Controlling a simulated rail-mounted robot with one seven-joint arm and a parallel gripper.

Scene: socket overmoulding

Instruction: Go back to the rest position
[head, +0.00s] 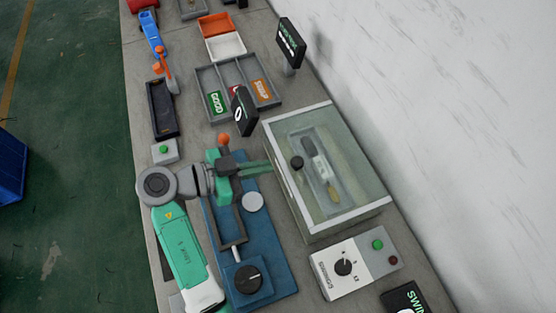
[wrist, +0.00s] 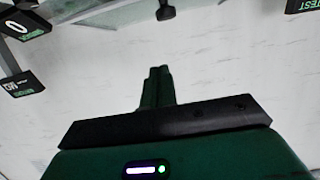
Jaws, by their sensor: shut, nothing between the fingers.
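My gripper (head: 262,167) is green and stretches to the right over the blue fixture, with its fingertips close to the left side of the glass-topped box (head: 372,211). I cannot tell whether they touch the box. In the wrist view the two green fingers (wrist: 158,85) are together, with nothing held between them. They point towards the pale marbled wall (wrist: 225,70). The arm reaches in from the lower left of the head view.
The blue fixture (head: 273,272) with a black knob lies under the arm. An orange-tipped lever (head: 223,140) and a black sign (head: 243,110) stand close to the gripper. A control box (head: 330,275) is at lower right. A divided grey tray (head: 210,83) lies farther back.

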